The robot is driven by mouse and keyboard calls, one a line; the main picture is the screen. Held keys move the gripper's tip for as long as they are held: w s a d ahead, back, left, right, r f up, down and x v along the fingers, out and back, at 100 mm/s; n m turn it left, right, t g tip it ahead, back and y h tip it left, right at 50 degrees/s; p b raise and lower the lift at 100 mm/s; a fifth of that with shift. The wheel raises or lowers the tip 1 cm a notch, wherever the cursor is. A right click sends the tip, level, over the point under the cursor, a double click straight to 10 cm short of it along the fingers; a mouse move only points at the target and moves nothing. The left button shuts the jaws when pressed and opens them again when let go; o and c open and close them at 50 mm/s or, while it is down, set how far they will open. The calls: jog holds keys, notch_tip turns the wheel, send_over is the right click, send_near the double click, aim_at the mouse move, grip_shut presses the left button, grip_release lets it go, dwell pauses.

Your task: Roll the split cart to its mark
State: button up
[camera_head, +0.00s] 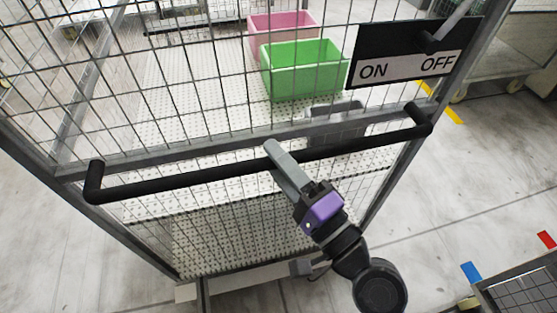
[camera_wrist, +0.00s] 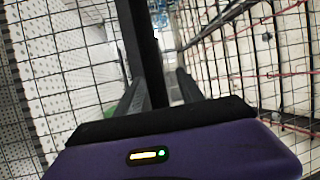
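The cart (camera_head: 200,146) is a tall wire-mesh cage on a grey frame, directly in front of me in the head view. Its black handle (camera_head: 200,187) crosses the near side and also shows as a dark bar in the wrist view (camera_wrist: 138,40). My gripper (camera_head: 273,149), with a purple body, reaches the middle of the handle. In the wrist view its fingers (camera_wrist: 160,78) stand apart, with the bar between them and a gap at the right finger. I cannot tell whether either finger touches it. The far finger is hidden in the head view.
Inside the cage are a green bin (camera_head: 300,84) and a pink bin (camera_head: 262,47). Yellow (camera_head: 453,116), blue (camera_head: 471,272) and red (camera_head: 546,240) marks lie on the floor. Another mesh frame (camera_head: 520,292) stands lower right.

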jog(key=shift+d+f, duration=0.1)
jog(key=shift+f, duration=0.05)
jog(key=shift+d+f, duration=0.1)
jog(key=shift+d, duration=0.05)
jog(key=b+v, duration=0.2)
jog(key=v, duration=0.5)
jog(key=shift+s+b, duration=0.25)
jog(key=shift+b, duration=0.15)
